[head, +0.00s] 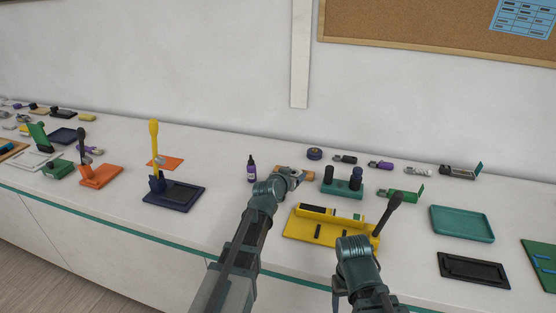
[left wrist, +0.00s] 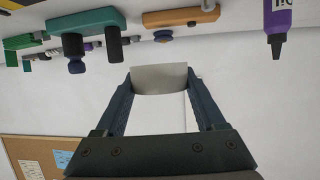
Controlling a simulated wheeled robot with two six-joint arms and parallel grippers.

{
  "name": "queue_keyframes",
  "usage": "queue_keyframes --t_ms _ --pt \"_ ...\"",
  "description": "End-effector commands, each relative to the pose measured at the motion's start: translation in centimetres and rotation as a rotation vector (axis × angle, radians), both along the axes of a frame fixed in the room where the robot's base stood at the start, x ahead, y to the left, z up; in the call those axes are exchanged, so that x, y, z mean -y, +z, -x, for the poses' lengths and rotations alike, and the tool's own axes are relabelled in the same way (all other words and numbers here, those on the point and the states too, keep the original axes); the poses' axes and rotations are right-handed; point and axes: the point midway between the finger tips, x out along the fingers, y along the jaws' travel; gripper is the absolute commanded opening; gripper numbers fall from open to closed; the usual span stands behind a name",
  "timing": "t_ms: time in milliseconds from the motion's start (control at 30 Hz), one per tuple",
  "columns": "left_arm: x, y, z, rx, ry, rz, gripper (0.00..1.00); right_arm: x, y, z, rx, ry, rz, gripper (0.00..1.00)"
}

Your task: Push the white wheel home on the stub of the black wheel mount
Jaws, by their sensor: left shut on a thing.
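My left gripper (head: 293,175) is above the counter at the middle of the head view, over a brown-orange block (head: 309,174). In the left wrist view its fingers (left wrist: 160,82) are shut on a pale, whitish piece (left wrist: 160,78), seen edge-on, which looks like the white wheel. The brown-orange block (left wrist: 180,17) is apart from the held piece in that view, with a small dark part (left wrist: 206,8) at one end. I cannot tell whether this is the black wheel mount; no stub shows clearly. My right gripper is near the bottom (head: 340,288), its fingers unclear.
A purple bottle (head: 251,168) stands left of my left gripper. A teal block with dark posts (head: 343,191) stands right of it. A yellow fixture (head: 305,229) with a black lever lies in front, and a teal tray (head: 462,224) further right. The wall is behind.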

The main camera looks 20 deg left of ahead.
Motion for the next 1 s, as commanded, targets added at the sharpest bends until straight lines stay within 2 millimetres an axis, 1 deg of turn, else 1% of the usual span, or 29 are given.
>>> queue_keyframes --t_ms 33,100,200,300,733,1000 --pt "-1.7 0.7 -0.9 0.001 0.025 0.001 0.00 0.0 0.6 0.0 0.000 0.000 0.000 0.65" --pt "-3.5 0.9 -1.5 0.001 0.051 0.001 0.00 0.0 0.9 0.0 0.000 0.000 0.000 0.65" --pt "-5.2 1.1 -1.9 0.001 0.075 0.000 0.00 0.0 1.1 0.0 0.000 0.000 0.000 0.65" --pt "-5.9 1.2 -2.1 0.001 0.086 0.000 0.00 0.0 1.2 0.0 0.000 0.000 0.000 0.65" --pt "-6.0 1.2 -2.0 0.001 0.088 0.000 0.00 0.0 1.2 0.0 0.000 0.000 0.000 0.65" --pt "-6.0 -0.1 -2.1 0.001 0.088 0.000 0.00 0.0 -0.1 0.0 0.000 0.000 0.000 0.65"
